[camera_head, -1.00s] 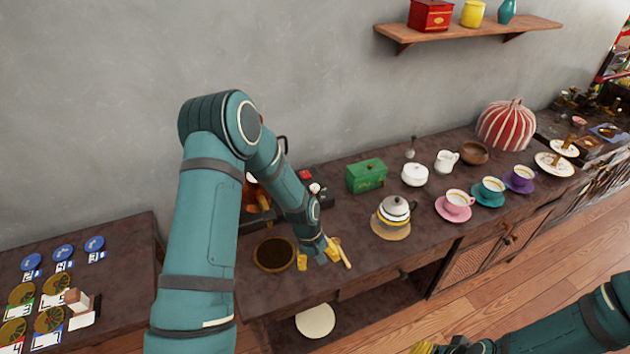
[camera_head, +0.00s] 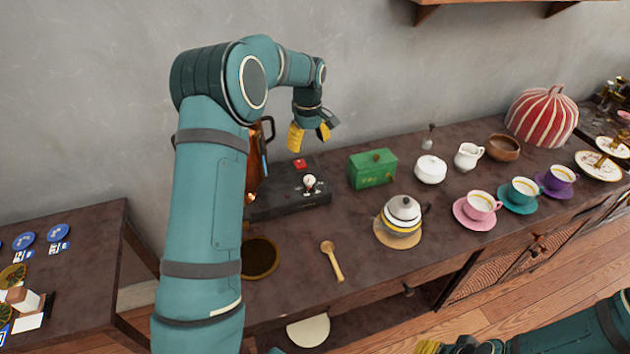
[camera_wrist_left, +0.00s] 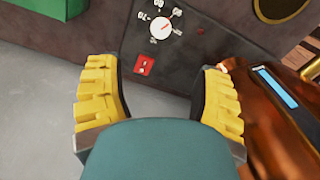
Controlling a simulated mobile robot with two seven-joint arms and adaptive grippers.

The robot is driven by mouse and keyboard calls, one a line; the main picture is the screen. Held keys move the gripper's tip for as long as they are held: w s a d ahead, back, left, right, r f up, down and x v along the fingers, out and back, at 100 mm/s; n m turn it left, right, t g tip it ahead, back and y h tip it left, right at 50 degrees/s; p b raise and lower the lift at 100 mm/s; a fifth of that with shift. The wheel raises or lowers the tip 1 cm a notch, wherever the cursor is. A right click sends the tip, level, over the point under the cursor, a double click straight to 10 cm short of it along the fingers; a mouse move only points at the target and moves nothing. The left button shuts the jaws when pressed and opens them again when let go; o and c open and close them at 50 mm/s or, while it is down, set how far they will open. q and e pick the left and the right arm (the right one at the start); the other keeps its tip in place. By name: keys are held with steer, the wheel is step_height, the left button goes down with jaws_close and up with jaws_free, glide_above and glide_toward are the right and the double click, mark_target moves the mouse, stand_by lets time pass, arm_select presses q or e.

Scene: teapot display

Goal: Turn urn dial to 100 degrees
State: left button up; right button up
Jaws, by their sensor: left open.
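The urn's dial is a white round knob (camera_head: 309,180) on top of a dark control box (camera_head: 290,204). In the left wrist view the dial (camera_wrist_left: 161,28) has a small red pointer and numbered labels around it, too small to read surely. The copper urn (camera_head: 262,172) is mostly hidden behind my left arm; its shiny body (camera_wrist_left: 280,125) fills the wrist view's lower right. My left gripper (camera_head: 309,136) is open and empty, above and behind the box, apart from the dial. My right gripper (camera_head: 428,347) only just shows at the bottom edge.
A red switch (camera_head: 300,164) sits on the box. A green box (camera_head: 372,169) stands right of it. A wooden spoon (camera_head: 332,261) and a teapot (camera_head: 402,213) are in front, with cups farther right. The wall is close behind.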

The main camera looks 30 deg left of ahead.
mark_target(309, 179)
arm_select(q)
step_height(309, 179, down, 14)
steer(key=b, duration=0.2)
steer(key=shift+s+r+b, duration=0.1)
steer(key=shift+r+b, duration=0.05)
steer(key=shift+b, duration=0.25)
jaws_close()
